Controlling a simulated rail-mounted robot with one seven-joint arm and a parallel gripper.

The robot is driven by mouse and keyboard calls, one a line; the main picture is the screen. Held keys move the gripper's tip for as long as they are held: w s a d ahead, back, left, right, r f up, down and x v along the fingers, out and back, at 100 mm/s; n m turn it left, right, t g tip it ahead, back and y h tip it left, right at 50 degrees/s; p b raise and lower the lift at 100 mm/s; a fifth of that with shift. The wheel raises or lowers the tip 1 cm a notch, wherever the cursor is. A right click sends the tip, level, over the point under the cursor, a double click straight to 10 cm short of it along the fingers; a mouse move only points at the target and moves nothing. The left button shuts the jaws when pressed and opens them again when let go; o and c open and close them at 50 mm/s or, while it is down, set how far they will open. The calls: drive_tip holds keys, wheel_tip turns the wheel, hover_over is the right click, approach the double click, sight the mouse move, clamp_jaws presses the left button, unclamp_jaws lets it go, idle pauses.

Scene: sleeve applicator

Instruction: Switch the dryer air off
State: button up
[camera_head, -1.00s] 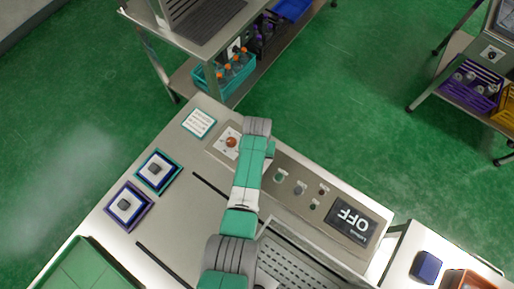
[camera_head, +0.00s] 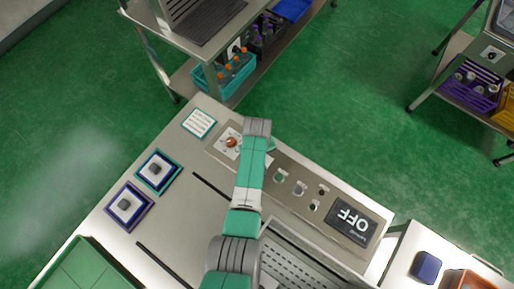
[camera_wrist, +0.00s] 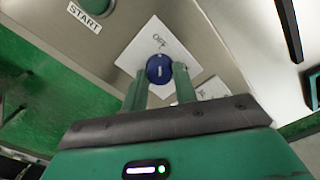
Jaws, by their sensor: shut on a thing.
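In the wrist view a round blue knob (camera_wrist: 159,69) sits on a white plate (camera_wrist: 140,52) marked OFF. A short white line on the knob runs roughly up and down the picture, and the word OFF is just above it. My gripper (camera_wrist: 160,82) has its two green fingers on either side of the knob and is shut on it. In the head view my arm covers the knob and fingers. The display (camera_head: 351,219) on the control panel also reads OFF.
A green button (camera_wrist: 97,5) with a START label (camera_wrist: 84,17) is near the knob. In the head view a red-orange knob (camera_head: 231,142) is left of my arm, and several small controls (camera_head: 299,188) are to its right.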

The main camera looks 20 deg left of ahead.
idle(0.4)
drive_tip(key=o, duration=1)
drive_tip(key=shift+c, duration=0.2)
drive_tip(key=shift+r, duration=0.1)
wheel_tip(320, 180, up, 8)
drive_tip(key=shift+f+p, duration=0.15)
drive_tip(key=shift+p, duration=0.8)
